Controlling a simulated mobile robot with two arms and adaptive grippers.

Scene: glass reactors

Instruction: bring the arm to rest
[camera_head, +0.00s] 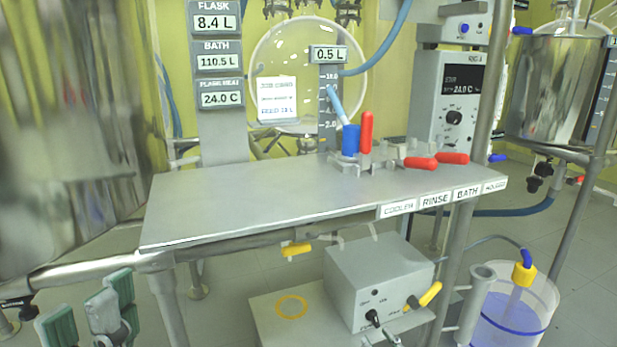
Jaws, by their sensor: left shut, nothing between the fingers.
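My left gripper (104,312) shows at the lower left edge of the head view, with green pads on grey finger parts. It is shut and empty, low and in front of the left end of the steel shelf (240,205), apart from the valves. The rest of my left arm is cut off by the frame.
A large steel vessel (70,120) stands at left. Below are a grey control box (375,285) and a clear bucket (510,310). The shelf's left half is clear.

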